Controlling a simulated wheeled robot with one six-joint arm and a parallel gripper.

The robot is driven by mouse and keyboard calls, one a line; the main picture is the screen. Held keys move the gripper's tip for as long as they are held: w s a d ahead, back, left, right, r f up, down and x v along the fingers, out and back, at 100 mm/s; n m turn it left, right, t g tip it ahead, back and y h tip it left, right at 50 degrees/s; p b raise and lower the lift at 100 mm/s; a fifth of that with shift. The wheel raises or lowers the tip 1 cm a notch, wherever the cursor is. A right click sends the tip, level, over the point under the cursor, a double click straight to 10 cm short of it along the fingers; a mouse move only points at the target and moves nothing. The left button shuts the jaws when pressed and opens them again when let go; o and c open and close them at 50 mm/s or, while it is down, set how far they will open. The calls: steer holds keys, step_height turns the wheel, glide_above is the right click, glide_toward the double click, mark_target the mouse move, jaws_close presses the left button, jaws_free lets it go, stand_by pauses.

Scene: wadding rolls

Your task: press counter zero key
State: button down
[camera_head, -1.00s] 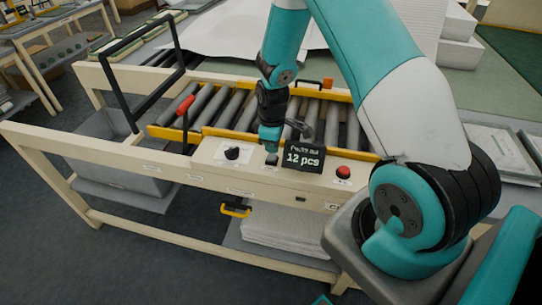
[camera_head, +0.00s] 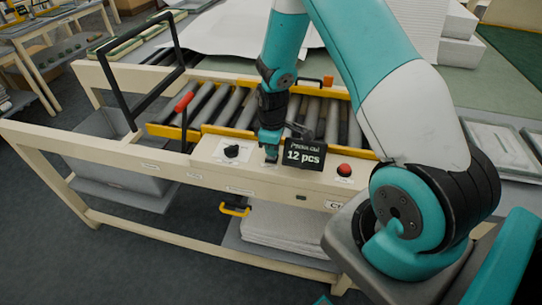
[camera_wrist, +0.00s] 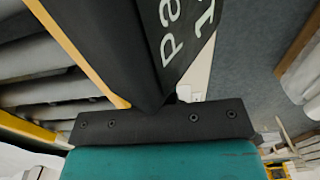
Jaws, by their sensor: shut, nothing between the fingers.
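The counter display (camera_head: 304,154) is a dark box on the pale front panel and reads 12 pcs. My gripper (camera_head: 271,158) is shut and empty, pointing down at the panel just left of the display. Its tip covers the spot where a small dark key showed earlier; whether it touches the key cannot be told. In the wrist view the display (camera_wrist: 172,40) stands close in front, with part of its lettering showing.
A black knob (camera_head: 231,151) sits left of my gripper and a red button (camera_head: 344,170) right of the display. Behind the panel are grey rollers (camera_head: 240,108) with yellow rails. A black frame (camera_head: 125,90) rises at the left.

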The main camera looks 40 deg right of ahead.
steer(key=shift+f, duration=0.35)
steer(key=shift+r, duration=0.1)
steer(key=shift+r+p, duration=0.95)
steer(key=shift+r, duration=0.4)
steer(key=shift+r, duration=0.1)
step_height(320, 180, up, 6)
steer(key=p, duration=0.4)
